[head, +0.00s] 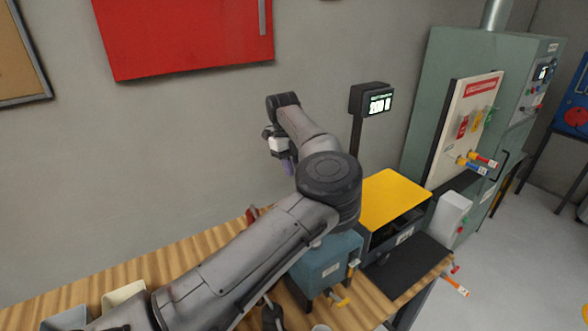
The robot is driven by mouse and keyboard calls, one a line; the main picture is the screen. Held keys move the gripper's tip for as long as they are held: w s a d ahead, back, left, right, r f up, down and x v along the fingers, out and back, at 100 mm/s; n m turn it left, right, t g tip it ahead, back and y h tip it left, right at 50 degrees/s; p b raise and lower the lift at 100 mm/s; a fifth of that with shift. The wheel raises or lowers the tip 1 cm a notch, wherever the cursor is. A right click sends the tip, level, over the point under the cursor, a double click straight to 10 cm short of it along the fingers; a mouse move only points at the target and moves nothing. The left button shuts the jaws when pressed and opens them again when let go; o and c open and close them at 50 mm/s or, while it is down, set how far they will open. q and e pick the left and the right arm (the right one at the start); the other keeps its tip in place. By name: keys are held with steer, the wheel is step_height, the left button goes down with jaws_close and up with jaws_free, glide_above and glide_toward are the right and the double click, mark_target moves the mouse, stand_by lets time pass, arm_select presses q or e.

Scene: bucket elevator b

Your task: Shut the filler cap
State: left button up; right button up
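I cannot pick out the filler cap with certainty; my arm covers part of the bench. A blue-grey box (325,265) stands on the bench, partly behind my arm, with a small yellow part (341,299) low on its front. My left arm crosses the view from the lower left and bends back towards the wall. My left gripper (287,164) hangs beyond the elbow, above the back of the bench. Its fingers are small and partly hidden, so their opening does not show. My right gripper cannot be identified in this view.
The wooden bench (190,254) runs along the wall. A yellow-topped black unit (392,200) stands right of the blue-grey box, with a display (378,104) on a post behind. A dark mat (408,266) lies in front. A green cabinet (425,110) stands at right. Bins (123,294) sit lower left.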

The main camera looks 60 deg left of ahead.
arm_select(q)
steer(key=o, duration=0.4)
steer(key=d+p, duration=0.1)
steer(key=r+h+p, duration=0.1)
steer(key=p, duration=0.1)
steer(key=shift+s+d+r, duration=0.15)
steer(key=shift+d+r, duration=0.1)
steer(key=shift+d, duration=0.1)
steer(key=shift+h, duration=0.3)
steer(key=p+x, duration=0.2)
steer(key=x, duration=1.2)
steer(key=shift+s, duration=0.1)
steer(key=shift+c, duration=0.3)
jaws_close()
